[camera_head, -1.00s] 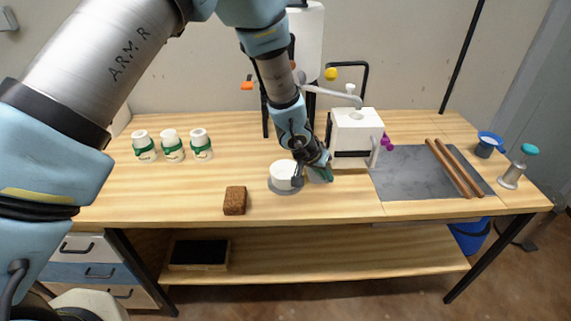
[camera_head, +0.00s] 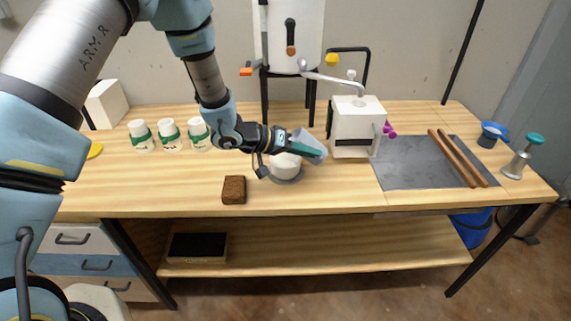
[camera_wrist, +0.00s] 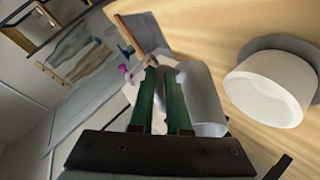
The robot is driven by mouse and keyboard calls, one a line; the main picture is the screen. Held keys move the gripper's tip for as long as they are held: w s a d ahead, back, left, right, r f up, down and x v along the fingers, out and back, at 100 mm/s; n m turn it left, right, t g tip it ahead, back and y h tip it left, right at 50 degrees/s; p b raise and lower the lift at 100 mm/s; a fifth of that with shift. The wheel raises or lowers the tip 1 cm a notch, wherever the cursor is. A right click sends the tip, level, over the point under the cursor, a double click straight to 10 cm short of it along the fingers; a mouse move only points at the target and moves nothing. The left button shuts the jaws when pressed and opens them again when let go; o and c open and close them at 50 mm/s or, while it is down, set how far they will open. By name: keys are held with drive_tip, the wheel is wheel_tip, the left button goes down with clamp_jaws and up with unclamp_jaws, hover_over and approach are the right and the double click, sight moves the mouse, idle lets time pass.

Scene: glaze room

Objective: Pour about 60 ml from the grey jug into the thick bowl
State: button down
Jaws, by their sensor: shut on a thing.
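The grey jug (camera_wrist: 203,100) is held between the green fingers of my gripper (camera_wrist: 163,82) in the wrist view. In the head view, my gripper (camera_head: 284,138) reaches in from the left, and the jug (camera_head: 309,147) shows at its tip, looking tilted, above and slightly right of the thick bowl. The thick white bowl (camera_head: 284,166) sits upright on a grey disc (camera_head: 288,181); the gripper and jug partly hide its top. In the wrist view, the bowl (camera_wrist: 262,88) stands apart from the jug. I see no stream of liquid, and the jug's contents are hidden.
A brown block (camera_head: 234,190) lies front left of the bowl. A white machine (camera_head: 354,128) stands behind right, beside a grey slab (camera_head: 415,165) with two wooden rods. Several lidded jars (camera_head: 169,135) stand back left. The table's front edge is clear.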

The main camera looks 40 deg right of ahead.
drive_tip(key=shift+w+a+r+g+h+b, duration=0.15)
drive_tip(key=shift+g+h+b, duration=0.25)
drive_tip(key=shift+h+b, duration=0.25)
drive_tip(key=shift+w+r+n+g+h+b, duration=0.1)
drive_tip(key=shift+r+n+g+h+b, duration=0.15)
drive_tip(key=shift+b, duration=0.35)
drive_tip(key=shift+w+a+f+n+g+h+b, duration=0.3)
drive_tip(key=shift+g+h+b, duration=0.35)
drive_tip(key=shift+b, duration=0.85)
drive_tip(key=shift+w+a+r+h, duration=0.1)
drive_tip(key=shift+w+r+h, duration=0.1)
drive_tip(key=shift+h, duration=0.15)
idle(0.8)
drive_tip(key=shift+s, duration=0.15)
drive_tip(key=y+p, duration=0.1)
drive_tip(key=p, duration=0.1)
drive_tip(key=s+d+m+t+y+p, duration=0.1)
drive_tip(key=p, duration=0.1)
drive_tip(key=shift+f+t+y, duration=0.1)
drive_tip(key=shift+t+y, duration=0.2)
drive_tip(key=shift+y, duration=0.1)
idle(0.5)
